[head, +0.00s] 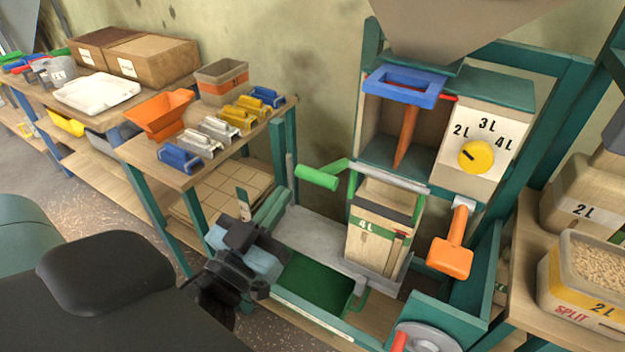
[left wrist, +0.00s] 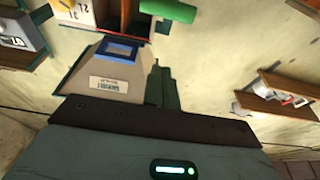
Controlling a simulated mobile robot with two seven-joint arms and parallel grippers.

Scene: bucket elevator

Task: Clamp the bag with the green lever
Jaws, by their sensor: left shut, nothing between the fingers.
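The bag (head: 372,240), a tan sack marked 4 L, stands upright under the spout with its mouth at a grey-green clamp frame. The green lever (head: 317,179) sticks out left from the top of the frame. Its bright green grip also shows at the top of the left wrist view (left wrist: 168,10). My left gripper (head: 277,199) is shut and empty, below and left of the lever grip and apart from it. Its dark green fingers show in the left wrist view (left wrist: 160,82). My right gripper is not in view.
An orange handle (head: 450,256) hangs right of the bag. The blue gate handle (head: 403,87) and yellow dial (head: 476,156) are above. A wooden bench (head: 190,178) with scoops stands left; filled tubs (head: 590,268) stand right. Free space lies around the lever's left end.

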